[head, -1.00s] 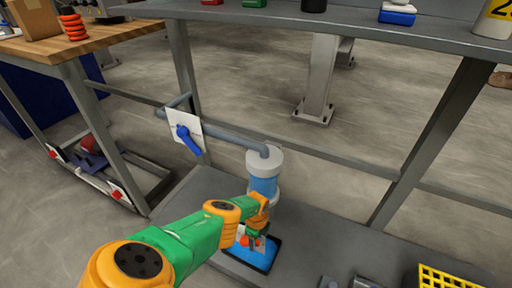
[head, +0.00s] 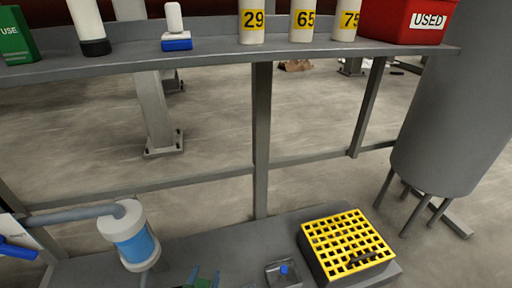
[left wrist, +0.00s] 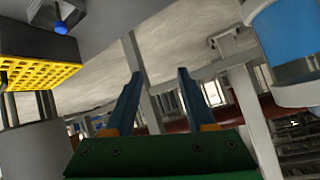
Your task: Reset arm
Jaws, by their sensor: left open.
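My left gripper (left wrist: 158,73) is open and empty in the left wrist view. Its two blue fingers are spread apart, with nothing between them. In the head view only a small green part of my left arm (head: 203,278) shows at the bottom edge, right of the clear blue filter housing (head: 134,248). The housing also shows at the upper right of the left wrist view (left wrist: 286,42), apart from the fingers. My right gripper is in neither view.
A yellow grid crate (head: 345,240) stands on the lower bench at right, beside a small block with a blue knob (head: 284,270). A blue valve handle (head: 15,250) is at left. The upper shelf (head: 200,62) holds numbered cylinders and a red USED bin (head: 405,22). A grey tank (head: 455,110) stands at right.

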